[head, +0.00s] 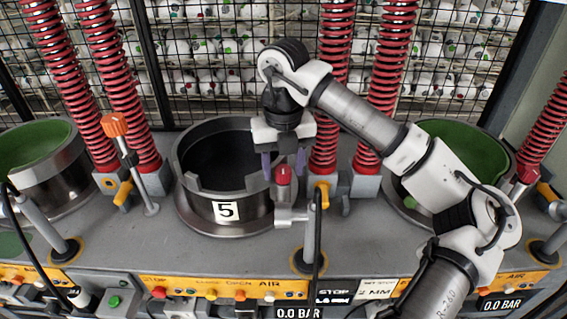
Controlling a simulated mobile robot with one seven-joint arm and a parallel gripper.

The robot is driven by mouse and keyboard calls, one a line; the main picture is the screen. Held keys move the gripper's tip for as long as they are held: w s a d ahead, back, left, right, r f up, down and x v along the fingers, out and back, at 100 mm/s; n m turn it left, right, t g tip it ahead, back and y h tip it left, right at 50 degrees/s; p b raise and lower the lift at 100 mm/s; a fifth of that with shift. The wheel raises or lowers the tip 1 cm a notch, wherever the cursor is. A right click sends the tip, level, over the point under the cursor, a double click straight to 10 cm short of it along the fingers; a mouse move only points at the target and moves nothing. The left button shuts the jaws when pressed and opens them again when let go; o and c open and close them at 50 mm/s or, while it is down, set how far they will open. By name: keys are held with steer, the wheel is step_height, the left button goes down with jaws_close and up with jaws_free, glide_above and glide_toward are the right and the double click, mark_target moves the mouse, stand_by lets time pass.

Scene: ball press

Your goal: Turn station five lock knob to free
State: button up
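The station five pot is a dark round ring with a white label reading 5 (225,211), in the middle left of the head view. A red knob (283,176) sits on a grey fitting at the pot's right front side. My gripper (284,172) points down over this knob. Its two purple-grey fingers are spread, one to each side of the knob, with visible gaps, so it looks open. I cannot tell the exact depth of the fingers against the knob. Any marking of the knob's free position is too small to read.
An orange-red knob (114,125) stands on a post left of the pot. Red coiled hoses (97,90) rise behind. A yellow lever (321,192) is just right of the gripper. An orange button panel (215,288) runs along the front. My arm covers the right side.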

steer(key=c, duration=0.8)
steer(key=shift+c, duration=0.2)
steer(key=shift+f+n+b, duration=0.1)
steer(key=shift+n+b, duration=0.2)
steer(key=shift+b, duration=0.25)
steer(key=shift+f+n+b, duration=0.1)
steer(key=shift+n+b, duration=0.5)
steer(key=shift+b, duration=0.1)
steer(key=n+b, duration=0.2)
steer(key=shift+n, duration=0.3)
steer(key=n+b, duration=0.1)
steer(key=n, duration=0.2)
steer(key=n+b, duration=0.1)
steer(key=n, duration=0.2)
steer(key=shift+w+d+r+b, duration=0.1)
steer(key=shift+r+b, duration=0.1)
steer(key=shift+b, duration=0.1)
steer(key=n, duration=0.4)
steer(key=shift+w+n+b, duration=0.1)
steer(key=shift+n+b, duration=0.25)
steer(key=shift+n, duration=1.55)
